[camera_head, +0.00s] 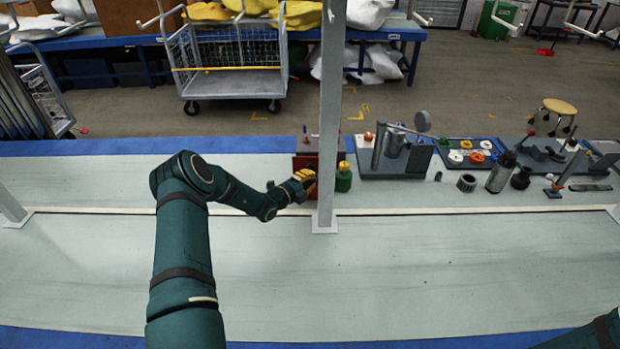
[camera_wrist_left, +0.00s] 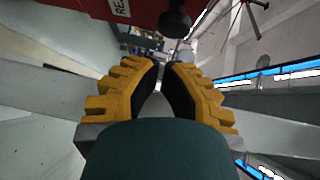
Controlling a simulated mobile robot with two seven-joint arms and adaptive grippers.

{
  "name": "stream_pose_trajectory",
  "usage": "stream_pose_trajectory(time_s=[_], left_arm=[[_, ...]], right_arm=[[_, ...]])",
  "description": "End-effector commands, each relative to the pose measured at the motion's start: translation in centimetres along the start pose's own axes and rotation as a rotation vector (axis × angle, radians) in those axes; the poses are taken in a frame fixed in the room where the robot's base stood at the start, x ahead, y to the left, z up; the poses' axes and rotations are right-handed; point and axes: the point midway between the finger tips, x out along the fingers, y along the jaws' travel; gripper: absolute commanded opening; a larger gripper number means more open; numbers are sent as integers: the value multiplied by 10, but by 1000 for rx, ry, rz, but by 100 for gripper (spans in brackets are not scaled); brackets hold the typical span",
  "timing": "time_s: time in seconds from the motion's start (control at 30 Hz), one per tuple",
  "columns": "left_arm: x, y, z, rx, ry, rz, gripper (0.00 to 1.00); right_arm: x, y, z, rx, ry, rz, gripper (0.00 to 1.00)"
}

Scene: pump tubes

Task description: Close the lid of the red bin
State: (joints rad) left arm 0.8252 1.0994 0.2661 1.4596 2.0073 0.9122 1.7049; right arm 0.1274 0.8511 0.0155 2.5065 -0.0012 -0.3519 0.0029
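The red bin (camera_head: 302,146) stands on the far part of the bench, partly hidden behind the grey post and my left gripper. I cannot make out how its lid stands. My left gripper (camera_head: 307,178) has yellow fingers and is at the bin's near side. In the left wrist view its fingers (camera_wrist_left: 164,68) are close together with a narrow empty gap between them. A red surface (camera_wrist_left: 95,14) with a partly cut-off white label is at the top there. A dark rounded knob (camera_wrist_left: 175,18) hangs from it just beyond the fingertips. The right gripper is out of view.
A grey upright post (camera_head: 328,120) stands right beside my left gripper. A green container (camera_head: 343,180) with a yellow top is right of it. Grey fixtures (camera_head: 397,163) and loose dark parts line the bench to the right. The near bench surface (camera_head: 400,265) is clear.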

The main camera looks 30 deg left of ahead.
Motion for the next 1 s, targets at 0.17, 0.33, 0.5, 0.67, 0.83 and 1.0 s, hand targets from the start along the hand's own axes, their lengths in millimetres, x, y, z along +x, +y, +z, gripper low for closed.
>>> stream_pose_trajectory(time_s=[0.17,0.33,0.5,0.67,0.83,1.0], left_arm=[[12,0,10,1,2,-1,0],[16,0,15,0,2,0,0],[16,0,15,0,2,0,0],[16,0,15,-1,2,1,0],[15,-3,14,-16,2,16,0],[14,-4,13,-40,2,40,0]], right_arm=[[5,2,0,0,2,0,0],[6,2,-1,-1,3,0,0],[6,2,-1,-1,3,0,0],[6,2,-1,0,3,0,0],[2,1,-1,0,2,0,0],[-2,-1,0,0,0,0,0]])
